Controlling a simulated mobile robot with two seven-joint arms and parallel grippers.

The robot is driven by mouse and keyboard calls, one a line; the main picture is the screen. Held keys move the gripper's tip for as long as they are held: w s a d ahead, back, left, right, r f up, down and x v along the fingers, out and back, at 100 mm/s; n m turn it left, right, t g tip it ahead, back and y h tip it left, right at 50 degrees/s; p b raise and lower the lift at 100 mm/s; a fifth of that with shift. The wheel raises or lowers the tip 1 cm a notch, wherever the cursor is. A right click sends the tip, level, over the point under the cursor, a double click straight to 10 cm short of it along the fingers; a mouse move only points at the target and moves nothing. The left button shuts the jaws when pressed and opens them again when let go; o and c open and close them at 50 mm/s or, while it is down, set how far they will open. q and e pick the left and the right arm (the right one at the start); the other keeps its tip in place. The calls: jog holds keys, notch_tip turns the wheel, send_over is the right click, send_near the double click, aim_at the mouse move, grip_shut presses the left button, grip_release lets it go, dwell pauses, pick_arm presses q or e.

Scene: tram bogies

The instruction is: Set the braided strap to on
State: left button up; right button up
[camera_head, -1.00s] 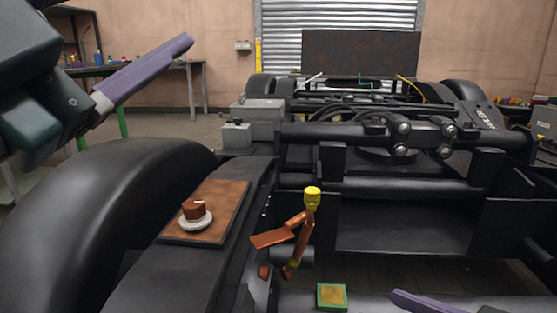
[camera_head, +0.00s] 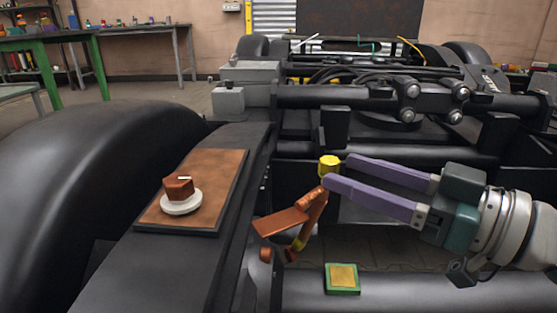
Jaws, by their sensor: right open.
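A copper-coloured jointed lever (camera_head: 313,210), which seems to be the braided strap, stands on the inner side of the black frame. It has a yellow cap (camera_head: 329,162) on top and a flat copper plate (camera_head: 282,222) reaching left. My right gripper (camera_head: 340,172) comes in from the right, open, its two purple fingers apart. Its fingertips are right beside the yellow cap; I cannot tell whether they touch it. The lower finger overlaps the top of the copper arm in the picture. My left gripper is not in view.
A brown knob (camera_head: 178,188) on a white disc sits on a copper panel (camera_head: 215,170) to the left. A green-edged square pad (camera_head: 343,278) lies at the lower middle. Black wheels and bars of the bogie surround the lever. A grey box (camera_head: 228,102) stands behind.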

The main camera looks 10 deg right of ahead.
aim_at(338, 169)
jog(key=b+x, duration=0.1)
jog(key=x, duration=0.3)
grip_shut()
dwell(0.4)
dwell(1.0)
